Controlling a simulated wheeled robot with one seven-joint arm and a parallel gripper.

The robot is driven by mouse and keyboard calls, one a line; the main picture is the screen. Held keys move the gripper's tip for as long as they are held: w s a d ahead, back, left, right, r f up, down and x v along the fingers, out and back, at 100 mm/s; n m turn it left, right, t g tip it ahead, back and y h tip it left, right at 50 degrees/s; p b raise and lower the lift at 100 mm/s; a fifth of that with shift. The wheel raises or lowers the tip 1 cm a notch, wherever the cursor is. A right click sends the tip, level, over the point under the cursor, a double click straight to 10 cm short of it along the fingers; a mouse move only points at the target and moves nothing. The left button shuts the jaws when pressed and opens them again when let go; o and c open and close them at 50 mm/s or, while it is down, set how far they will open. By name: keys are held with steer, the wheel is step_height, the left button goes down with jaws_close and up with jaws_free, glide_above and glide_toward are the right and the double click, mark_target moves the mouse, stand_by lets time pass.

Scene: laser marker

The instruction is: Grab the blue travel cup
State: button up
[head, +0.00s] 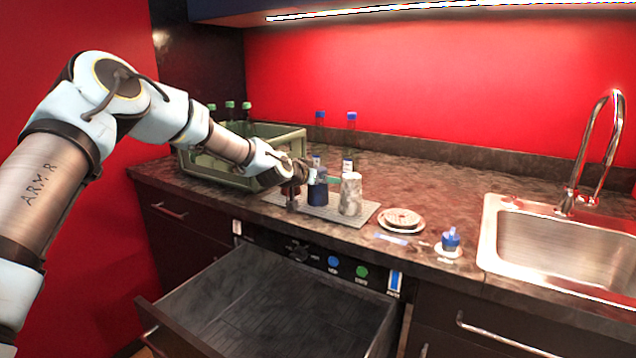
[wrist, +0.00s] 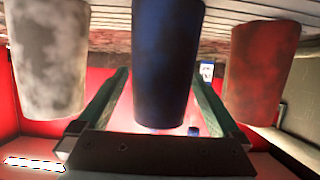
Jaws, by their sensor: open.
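The blue travel cup (head: 317,194) stands on a grey ribbed mat (head: 366,212) on the counter. A mottled grey-white cup (head: 351,196) is to its right and a reddish cup (head: 289,189) to its left, partly hidden by my arm. My gripper (head: 308,178) is at the blue cup in the head view. In the wrist view, which is inverted, the blue cup (wrist: 167,60) is centred between my open green fingers (wrist: 160,88). The grey-white cup (wrist: 47,60) and reddish cup (wrist: 262,70) flank it. I cannot tell whether a finger touches the blue cup.
A green crate (head: 235,165) with green-capped bottles is behind my forearm. Blue-capped bottles (head: 351,130) stand behind the cups. Stacked plates (head: 402,219), a small blue-topped item (head: 450,240) and the sink (head: 560,245) are to the right. An open drawer (head: 270,305) juts out below.

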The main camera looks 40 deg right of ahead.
steer(key=shift+w+d+f, duration=0.15)
steer(key=shift+d+f, duration=0.1)
steer(key=shift+d, duration=0.3)
steer(key=shift+c, duration=0.4)
steer(key=c, duration=1.4)
